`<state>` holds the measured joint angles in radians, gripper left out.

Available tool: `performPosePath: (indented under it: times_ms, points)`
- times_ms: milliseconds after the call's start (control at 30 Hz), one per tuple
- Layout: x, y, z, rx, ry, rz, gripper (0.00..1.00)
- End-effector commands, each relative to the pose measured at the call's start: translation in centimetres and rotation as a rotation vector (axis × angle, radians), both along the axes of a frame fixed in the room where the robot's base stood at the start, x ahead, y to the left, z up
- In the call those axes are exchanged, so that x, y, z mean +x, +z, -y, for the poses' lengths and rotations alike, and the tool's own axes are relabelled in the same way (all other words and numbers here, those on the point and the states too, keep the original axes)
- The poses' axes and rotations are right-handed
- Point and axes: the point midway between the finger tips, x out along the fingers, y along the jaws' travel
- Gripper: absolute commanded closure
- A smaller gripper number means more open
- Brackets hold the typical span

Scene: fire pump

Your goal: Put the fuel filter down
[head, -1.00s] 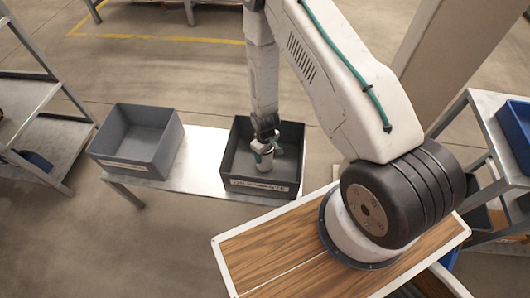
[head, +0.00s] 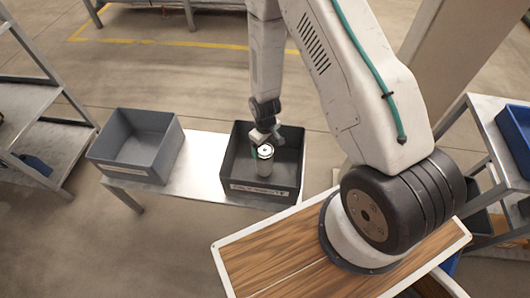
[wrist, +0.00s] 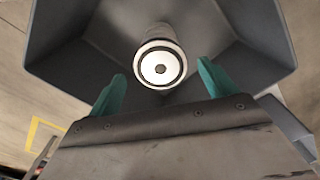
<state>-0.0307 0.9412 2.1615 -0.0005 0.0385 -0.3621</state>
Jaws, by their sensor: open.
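The fuel filter (head: 265,160) is a light metal cylinder standing upright inside the dark bin (head: 234,188) on the metal table. In the wrist view the filter (wrist: 161,66) shows its round top with a dark centre hole, inside the grey bin (wrist: 55,35). My gripper (head: 266,140) is over the bin, just above and behind the filter. In the wrist view the green fingers of my gripper (wrist: 162,80) are spread wide, with the filter just beyond their tips and clear of both.
A grey empty bin (head: 135,145) stands at the left end of the metal table (head: 205,165). Bare table lies between the two bins. A metal shelf (head: 45,140) is at the far left, and a blue bin (head: 516,130) sits on a rack at the right.

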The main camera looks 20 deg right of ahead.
Motion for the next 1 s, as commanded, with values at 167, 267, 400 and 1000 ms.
performPosePath:
  times_ms: [167, 267, 400, 1000]
  points:
    - [0.0, 2.6, 0.0, 0.0, 0.0, 0.001, 0.16]
    - [0.0, 3.3, 0.0, 0.0, -0.001, 0.001, 0.16]
    - [0.5, 5.6, 0.0, 0.0, -0.011, 0.009, 0.16]
    - [-4.1, 33.7, 0.8, 0.007, -0.191, 0.066, 0.16]
